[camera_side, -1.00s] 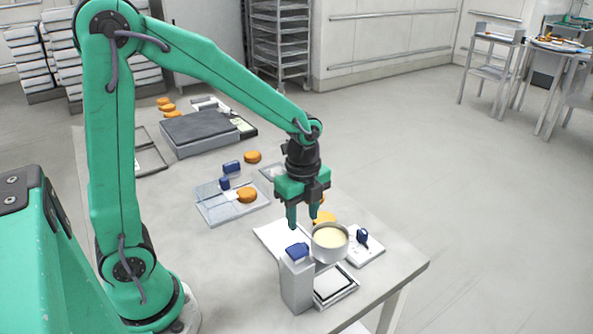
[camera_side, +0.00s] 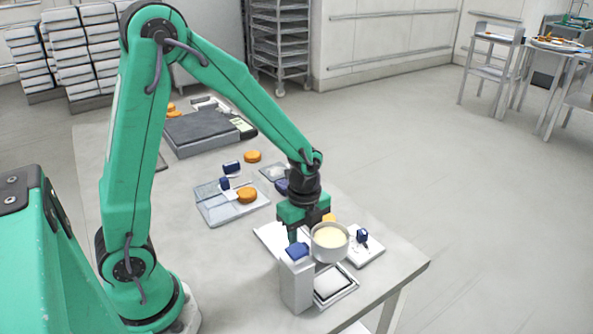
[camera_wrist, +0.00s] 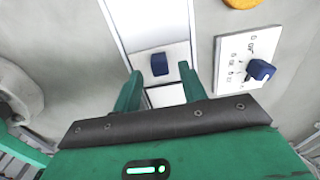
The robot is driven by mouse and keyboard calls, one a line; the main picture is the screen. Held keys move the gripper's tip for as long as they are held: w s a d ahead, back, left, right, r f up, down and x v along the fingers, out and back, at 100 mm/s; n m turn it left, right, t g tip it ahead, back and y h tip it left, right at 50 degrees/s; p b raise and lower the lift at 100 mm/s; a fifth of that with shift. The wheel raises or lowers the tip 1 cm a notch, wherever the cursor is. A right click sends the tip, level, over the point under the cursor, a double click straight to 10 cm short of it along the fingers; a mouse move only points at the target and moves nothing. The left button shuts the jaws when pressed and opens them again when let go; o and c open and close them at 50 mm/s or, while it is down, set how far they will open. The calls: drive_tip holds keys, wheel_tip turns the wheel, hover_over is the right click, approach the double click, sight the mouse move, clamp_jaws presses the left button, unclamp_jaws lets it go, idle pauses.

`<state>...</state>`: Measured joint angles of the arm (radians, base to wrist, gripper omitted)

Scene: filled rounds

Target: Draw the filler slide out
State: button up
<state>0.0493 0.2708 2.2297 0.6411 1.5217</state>
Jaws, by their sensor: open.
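In the wrist view a dark blue knob (camera_wrist: 159,64) sits on a pale block at the end of a white strip (camera_wrist: 155,22). I cannot tell for sure that this is the filler slide. My gripper (camera_wrist: 160,71) is open, with its two green fingertips on either side of the knob; whether they touch it is unclear. In the side view my gripper (camera_side: 304,232) is low behind a grey upright block (camera_side: 296,285) with a blue top (camera_side: 297,250). A round pot of cream filling (camera_side: 330,235) stands just right of it and hides part of the fingers.
A marked plate with a blue knob (camera_wrist: 260,72) lies right of my fingers in the wrist view. In the side view a framed tray (camera_side: 333,285) lies in front of the pot. The table's right edge is close.

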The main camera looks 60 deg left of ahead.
drive_tip(key=shift+f, duration=0.9)
drive_tip(key=shift+c, duration=0.4)
clamp_jaws()
drive_tip(key=a, duration=1.1)
drive_tip(key=shift+a, duration=0.3)
drive_tip(key=shift+o, duration=0.4)
unclamp_jaws()
